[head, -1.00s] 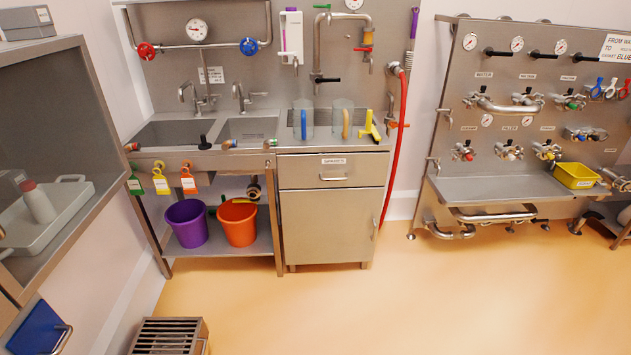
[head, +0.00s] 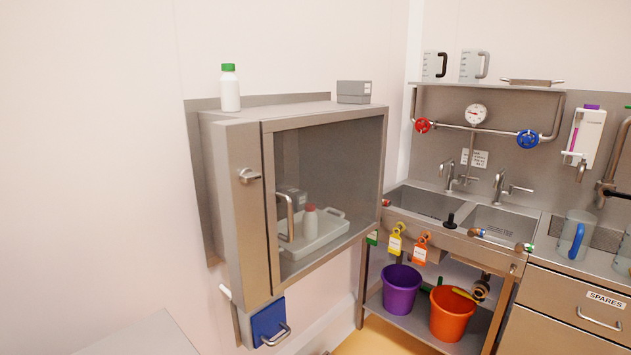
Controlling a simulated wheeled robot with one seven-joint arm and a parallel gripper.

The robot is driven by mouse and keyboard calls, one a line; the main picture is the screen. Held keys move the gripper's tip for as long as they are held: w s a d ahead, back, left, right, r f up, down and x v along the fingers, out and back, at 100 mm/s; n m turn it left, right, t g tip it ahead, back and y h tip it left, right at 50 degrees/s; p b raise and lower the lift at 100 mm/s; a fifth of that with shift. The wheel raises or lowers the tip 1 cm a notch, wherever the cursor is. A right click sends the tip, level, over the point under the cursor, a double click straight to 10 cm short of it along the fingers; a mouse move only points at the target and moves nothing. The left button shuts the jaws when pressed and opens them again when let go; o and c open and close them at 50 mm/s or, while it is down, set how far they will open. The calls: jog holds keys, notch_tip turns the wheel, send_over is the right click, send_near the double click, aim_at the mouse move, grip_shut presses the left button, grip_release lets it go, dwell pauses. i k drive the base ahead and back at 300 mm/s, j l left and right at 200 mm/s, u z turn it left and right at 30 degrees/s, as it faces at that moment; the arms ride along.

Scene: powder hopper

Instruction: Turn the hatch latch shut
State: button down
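The hatch (head: 245,130) is a steel box on the wall, left of centre in the head view. Its glazed door (head: 325,165) fills the front and looks flush with the frame, with a bar handle (head: 290,216) near its left edge. The latch (head: 249,176) is a small metal lever on the post left of the door. It looks roughly horizontal, its end near the door's edge; whether it overlaps the door is too small to tell. My gripper is not in view.
Behind the glass is a white tray (head: 318,238) with a red-capped bottle (head: 310,222). A green-capped bottle (head: 230,90) and a grey box (head: 354,92) stand on top. A blue panel (head: 268,322) with a handle is below. The sink bench (head: 440,235) stands right.

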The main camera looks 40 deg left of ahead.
aim_at(246, 175)
jog(key=u, duration=1.3)
